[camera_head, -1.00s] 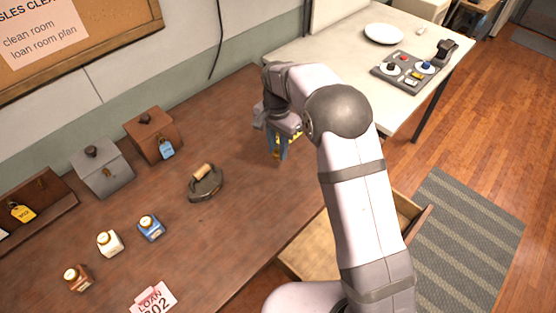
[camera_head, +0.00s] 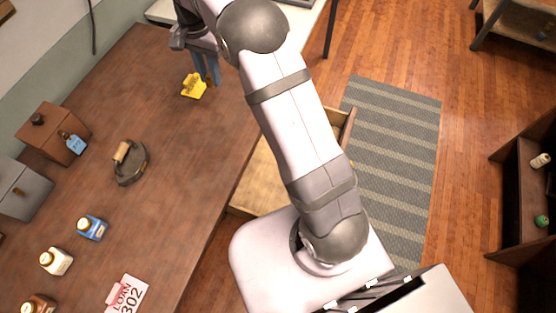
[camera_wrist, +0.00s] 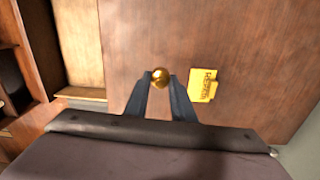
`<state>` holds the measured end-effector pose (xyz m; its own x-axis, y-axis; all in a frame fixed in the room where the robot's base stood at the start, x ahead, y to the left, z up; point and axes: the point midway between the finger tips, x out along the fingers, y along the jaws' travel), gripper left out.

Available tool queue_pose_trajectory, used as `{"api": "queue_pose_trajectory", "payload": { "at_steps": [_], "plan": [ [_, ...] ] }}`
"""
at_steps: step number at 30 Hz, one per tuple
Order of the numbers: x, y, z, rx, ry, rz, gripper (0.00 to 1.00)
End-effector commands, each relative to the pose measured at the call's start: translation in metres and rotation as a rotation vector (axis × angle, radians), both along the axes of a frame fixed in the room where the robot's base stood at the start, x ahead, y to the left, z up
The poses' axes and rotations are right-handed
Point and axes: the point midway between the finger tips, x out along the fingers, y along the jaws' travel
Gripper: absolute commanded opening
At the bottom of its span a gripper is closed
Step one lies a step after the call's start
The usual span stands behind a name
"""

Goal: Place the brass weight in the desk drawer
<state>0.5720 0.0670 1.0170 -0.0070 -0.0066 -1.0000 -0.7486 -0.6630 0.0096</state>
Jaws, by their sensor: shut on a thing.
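The brass weight (camera_wrist: 160,76) is a small round golden piece between the fingertips in the wrist view. My gripper (camera_wrist: 162,82) is shut on it. In the head view my gripper (camera_head: 208,80) is over the desk's far part, and the weight is too hidden to make out there. The desk drawer (camera_head: 262,175) is pulled open on the desk's right side, its pale wooden inside partly covered by my arm. It also shows in the wrist view at the upper left (camera_wrist: 80,40). The gripper is over the desk top, beside the drawer and not over it.
A yellow lettered sign (camera_head: 193,86) stands on the desk close by the gripper. A dark iron with a wooden handle (camera_head: 130,163), brown and grey boxes, several small bottles and a pink loan card (camera_head: 126,296) occupy the desk's left. The desk between iron and drawer is bare.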

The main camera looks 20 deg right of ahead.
Motion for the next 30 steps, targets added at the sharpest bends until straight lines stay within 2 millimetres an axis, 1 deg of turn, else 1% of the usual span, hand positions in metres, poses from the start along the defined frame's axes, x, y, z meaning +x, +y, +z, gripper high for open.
{"api": "queue_pose_trajectory", "payload": {
  "at_steps": [1, 4, 10, 14, 18, 22, 27, 30],
  "plan": [
    [0.002, -0.014, 0.004, 0.001, -0.003, -0.026, 0.0],
    [-0.006, -0.037, 0.006, 0.0, -0.001, -0.071, 0.0],
    [-0.028, -0.067, -0.001, 0.001, -0.001, -0.13, 0.0],
    [-0.051, -0.086, -0.01, 0.001, -0.001, -0.17, 0.0],
    [-0.083, -0.105, -0.025, 0.001, 0.0, -0.219, 0.0],
    [-0.116, -0.119, -0.043, 0.002, 0.0, -0.263, 0.0],
    [-0.163, -0.129, -0.07, 0.003, -0.002, -0.319, 0.0],
    [-0.192, -0.13, -0.086, 0.003, -0.002, -0.35, 0.0]
  ]
}}
